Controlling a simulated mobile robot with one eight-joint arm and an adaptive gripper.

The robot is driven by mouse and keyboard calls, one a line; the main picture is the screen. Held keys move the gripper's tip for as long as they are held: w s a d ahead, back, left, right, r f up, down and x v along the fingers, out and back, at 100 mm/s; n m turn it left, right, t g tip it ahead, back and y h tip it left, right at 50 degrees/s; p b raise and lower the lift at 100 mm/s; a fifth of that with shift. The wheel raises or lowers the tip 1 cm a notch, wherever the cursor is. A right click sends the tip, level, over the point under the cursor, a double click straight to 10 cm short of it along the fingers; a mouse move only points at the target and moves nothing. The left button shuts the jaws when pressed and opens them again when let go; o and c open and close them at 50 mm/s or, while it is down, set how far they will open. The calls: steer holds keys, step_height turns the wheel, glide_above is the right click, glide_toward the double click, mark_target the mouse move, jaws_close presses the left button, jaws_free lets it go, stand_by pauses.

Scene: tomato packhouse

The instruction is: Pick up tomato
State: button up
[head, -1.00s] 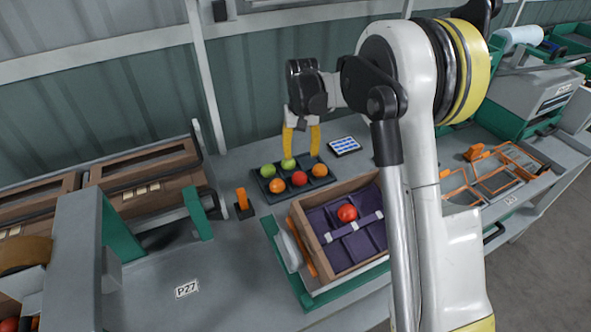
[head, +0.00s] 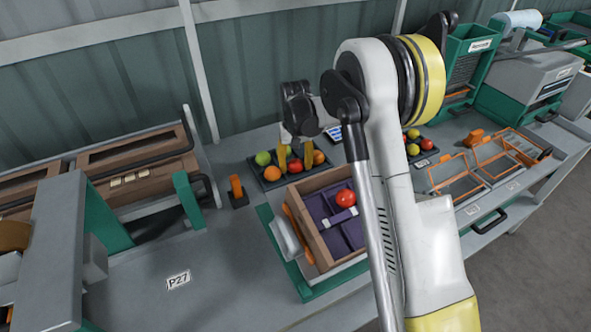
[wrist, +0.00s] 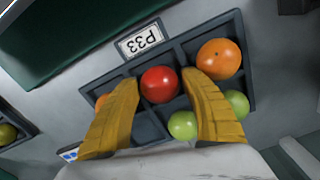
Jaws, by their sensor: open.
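A dark compartment tray (head: 258,175) on the bench holds several tomatoes. In the wrist view, a red tomato (wrist: 159,84) sits in its compartment between the tips of my open yellow fingers. The head view also shows this red tomato (head: 295,167), partly behind a finger. My gripper (head: 295,158) points down into the tray, apparently not gripping anything. An orange tomato (wrist: 218,58) and two green ones (wrist: 183,125) lie beside the right finger. Another orange tomato (wrist: 102,101) is mostly hidden by the left finger.
A wooden crate (head: 311,232) with purple dividers stands in front of the tray and holds another red tomato (head: 345,198). A small orange upright piece (head: 236,187) stands left of the tray. A second fruit tray (head: 424,157) lies right of my arm.

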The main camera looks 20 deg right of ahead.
steer(key=c, duration=0.5)
steer(key=shift+r, duration=0.15)
